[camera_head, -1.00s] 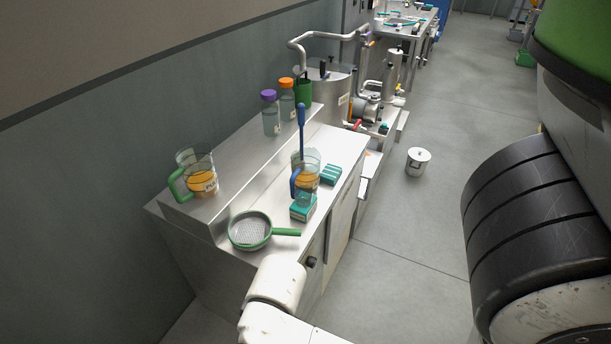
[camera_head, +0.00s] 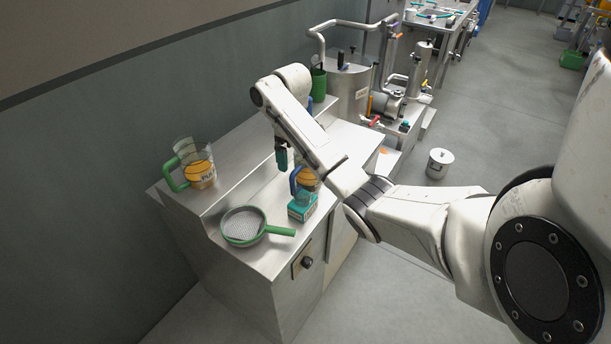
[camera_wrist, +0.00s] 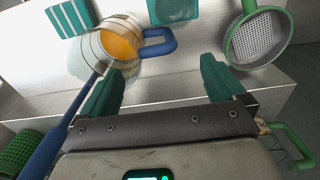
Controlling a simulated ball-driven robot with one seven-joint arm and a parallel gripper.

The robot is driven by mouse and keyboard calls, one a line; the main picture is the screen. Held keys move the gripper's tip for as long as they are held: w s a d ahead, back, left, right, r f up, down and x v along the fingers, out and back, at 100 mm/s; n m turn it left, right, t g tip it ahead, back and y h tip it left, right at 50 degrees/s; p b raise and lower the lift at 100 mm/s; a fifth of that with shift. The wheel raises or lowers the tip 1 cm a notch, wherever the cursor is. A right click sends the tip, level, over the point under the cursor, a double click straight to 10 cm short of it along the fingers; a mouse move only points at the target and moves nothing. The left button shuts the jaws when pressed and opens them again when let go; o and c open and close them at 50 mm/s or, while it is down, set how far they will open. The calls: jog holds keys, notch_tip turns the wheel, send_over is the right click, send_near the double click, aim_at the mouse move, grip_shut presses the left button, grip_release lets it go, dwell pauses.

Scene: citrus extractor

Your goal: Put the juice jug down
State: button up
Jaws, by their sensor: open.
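A clear jug with a blue handle and orange juice (camera_head: 308,184) stands upright on the lower counter, partly behind my arm in the head view. In the wrist view the jug (camera_wrist: 118,42) is at upper left, its blue handle (camera_wrist: 160,42) pointing right. My gripper (camera_wrist: 163,70) is open and empty, with its teal fingers spread apart. The handle is just ahead of the gap between them, apart from both. In the head view my gripper (camera_head: 281,156) hangs over the counter left of this jug. A second jug, green-handled with juice (camera_head: 199,174), stands on the raised shelf.
A green-handled strainer (camera_head: 244,226) lies at the counter's near end. A teal box (camera_head: 302,207) is close to the blue-handled jug. A teal ribbed block (camera_wrist: 70,14) and a long blue-handled tool (camera_wrist: 52,135) show in the wrist view. Bare counter lies between strainer and box.

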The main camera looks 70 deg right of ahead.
aim_at(296, 165)
jog(key=f, duration=0.5)
jog(key=shift+s+d, duration=0.2)
jog(key=shift+a+f+p, duration=0.15)
jog(key=shift+f+p, duration=0.5)
jog(key=shift+f, duration=2.15)
jog(key=shift+r, duration=0.15)
jog(key=c, duration=1.6)
